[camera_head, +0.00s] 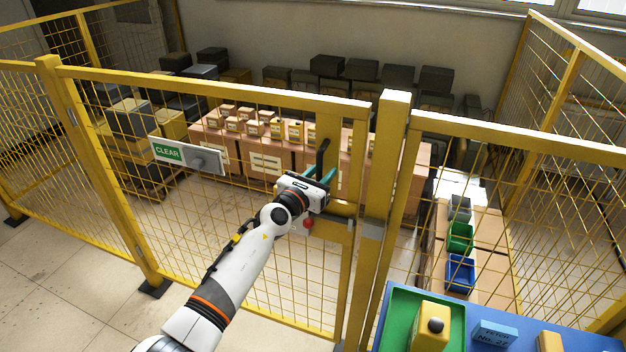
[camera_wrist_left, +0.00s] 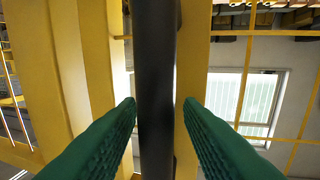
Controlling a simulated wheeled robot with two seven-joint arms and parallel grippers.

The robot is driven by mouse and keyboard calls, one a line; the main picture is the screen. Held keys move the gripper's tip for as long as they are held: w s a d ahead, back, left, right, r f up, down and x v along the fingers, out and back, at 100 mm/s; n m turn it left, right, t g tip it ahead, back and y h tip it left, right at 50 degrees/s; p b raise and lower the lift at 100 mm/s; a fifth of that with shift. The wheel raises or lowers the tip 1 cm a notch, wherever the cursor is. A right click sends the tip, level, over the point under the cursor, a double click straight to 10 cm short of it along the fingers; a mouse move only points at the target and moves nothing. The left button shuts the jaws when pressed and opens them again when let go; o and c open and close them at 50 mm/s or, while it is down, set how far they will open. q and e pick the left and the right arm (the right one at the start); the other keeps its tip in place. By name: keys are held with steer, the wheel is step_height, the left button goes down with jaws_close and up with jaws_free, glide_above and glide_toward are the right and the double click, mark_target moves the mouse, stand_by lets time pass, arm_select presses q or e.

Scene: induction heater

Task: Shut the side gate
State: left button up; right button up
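The side gate (camera_head: 357,145) is a yellow mesh panel, hinged at the left post and carrying a green CLEAR sign (camera_head: 168,152). Its free edge is beside the yellow post (camera_head: 388,140), roughly in line with the fence; I cannot tell whether it is latched. A black upright handle (camera_head: 323,150) is on the gate, with a latch fitting and red knob (camera_head: 308,224) below. My left gripper (camera_head: 318,182) is at the handle. In the left wrist view, the black handle bar (camera_wrist_left: 156,70) lies between the open green fingers (camera_wrist_left: 160,108), with a slim gap at the right finger. My right gripper is out of view.
Behind the gate are cartons with small yellow-labelled boxes (camera_head: 266,164) and dark crates (camera_head: 345,68). A blue table (camera_head: 495,308) with a green tray (camera_head: 397,308) is at the lower right, close to the post. The floor (camera_head: 60,290) at left is clear.

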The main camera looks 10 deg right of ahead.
arm_select(q)
steer(key=p+v, duration=0.2)
steer(key=v, duration=0.1)
steer(key=p+v, duration=0.1)
steer(key=shift+s+a+r, duration=0.15)
steer(key=shift+s+r, duration=0.05)
steer(key=shift+r, duration=0.05)
steer(key=p+v, duration=0.2)
steer(key=v, duration=0.5)
steer(key=shift+f, duration=0.25)
